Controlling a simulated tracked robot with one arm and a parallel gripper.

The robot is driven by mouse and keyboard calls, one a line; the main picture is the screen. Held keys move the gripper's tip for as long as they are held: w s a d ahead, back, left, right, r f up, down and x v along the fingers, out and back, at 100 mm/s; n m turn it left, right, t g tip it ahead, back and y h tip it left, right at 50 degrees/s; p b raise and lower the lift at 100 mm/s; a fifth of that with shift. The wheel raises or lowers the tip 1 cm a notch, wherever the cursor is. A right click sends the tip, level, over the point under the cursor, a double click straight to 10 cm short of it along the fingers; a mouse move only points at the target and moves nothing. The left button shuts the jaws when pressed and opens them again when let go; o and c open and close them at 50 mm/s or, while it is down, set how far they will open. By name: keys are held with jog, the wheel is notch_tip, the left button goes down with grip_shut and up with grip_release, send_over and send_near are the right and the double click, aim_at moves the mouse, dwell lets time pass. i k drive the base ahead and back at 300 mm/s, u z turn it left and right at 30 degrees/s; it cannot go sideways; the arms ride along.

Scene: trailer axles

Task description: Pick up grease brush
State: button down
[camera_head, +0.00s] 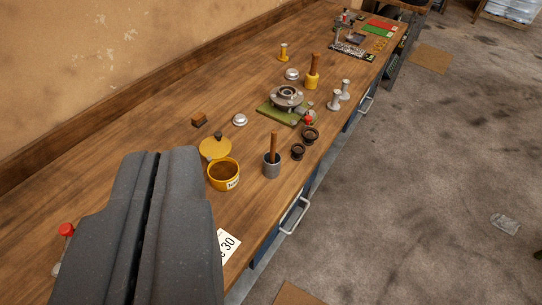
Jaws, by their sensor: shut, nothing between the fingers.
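A wooden handle (274,144) stands upright in a small grey cup (271,169) on the bench. It looks like the grease brush, but its lower end is hidden inside the cup. A yellow pot (223,177) with brown contents and a label stands left of the cup. Its yellow lid (213,148) with a dark knob lies behind it. My gripper (159,155) is large in the lower left, its two dark grey fingers shut and empty. In the picture, its tips are left of the pot and apart from the wooden handle.
The wooden bench (160,115) runs along a wall. Beyond the cup are two dark rings (298,151), a hub on a green plate (287,98) and a yellow wooden-handled tool (312,77). A red-topped item (67,230) is left of my gripper. Floor lies right of the bench.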

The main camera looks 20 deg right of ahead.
aim_at(273, 133)
jog(key=z, duration=0.05)
jog(key=k, duration=0.4)
jog(key=z, duration=0.6)
jog(key=i, duration=1.6)
jog(key=z, duration=0.2)
